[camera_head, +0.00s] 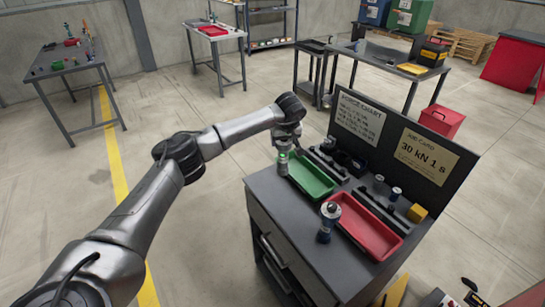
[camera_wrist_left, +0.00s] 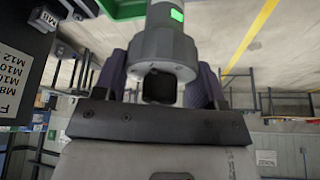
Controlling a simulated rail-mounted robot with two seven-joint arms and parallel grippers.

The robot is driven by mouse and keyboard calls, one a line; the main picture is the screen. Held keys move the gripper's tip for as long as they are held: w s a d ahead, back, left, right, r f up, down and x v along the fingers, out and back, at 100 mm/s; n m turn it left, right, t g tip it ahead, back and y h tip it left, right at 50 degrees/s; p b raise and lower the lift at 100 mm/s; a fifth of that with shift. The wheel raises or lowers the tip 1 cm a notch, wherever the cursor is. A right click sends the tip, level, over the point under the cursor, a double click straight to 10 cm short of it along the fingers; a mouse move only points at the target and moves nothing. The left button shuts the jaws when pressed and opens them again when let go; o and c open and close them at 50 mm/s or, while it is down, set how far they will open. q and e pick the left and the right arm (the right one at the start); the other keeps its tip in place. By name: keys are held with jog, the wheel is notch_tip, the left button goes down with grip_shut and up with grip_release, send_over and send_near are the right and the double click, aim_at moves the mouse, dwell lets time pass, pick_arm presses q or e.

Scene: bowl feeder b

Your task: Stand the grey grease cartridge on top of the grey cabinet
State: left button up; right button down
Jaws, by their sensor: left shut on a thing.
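The grey grease cartridge (camera_head: 282,167) is a grey cylinder with a small bright green patch. In the head view it hangs from my left gripper (camera_head: 287,143) at the left back corner of the grey cabinet (camera_head: 265,192), beside the green tray. I cannot tell whether its lower end touches the cabinet top. In the left wrist view the cartridge (camera_wrist_left: 163,48) lies between the two fingers of the left gripper (camera_wrist_left: 160,82), which is shut on it. Its far end is cut off by the frame edge. My right gripper is not in view.
On the cabinet are a green tray (camera_head: 311,179), a red tray (camera_head: 368,229), a blue and grey can (camera_head: 328,221), small cylinders (camera_head: 378,183) and a yellow block (camera_head: 417,213). A dark signboard (camera_head: 400,125) rises along its back. Some top surface by the front edge is bare.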

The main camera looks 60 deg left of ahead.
pick_arm(q)
jog(key=s+a+f+b, duration=0.2)
jog(key=s+a+f, duration=0.1)
jog(key=f, duration=0.4)
jog(key=shift+s+a, duration=0.2)
jog(key=shift+a, duration=0.1)
jog(key=o, duration=1.3)
jog(key=shift+f, duration=0.1)
jog(key=shift+o, duration=0.2)
jog(key=p+v, duration=0.2)
jog(key=v, duration=1)
jog(key=shift+p, duration=0.4)
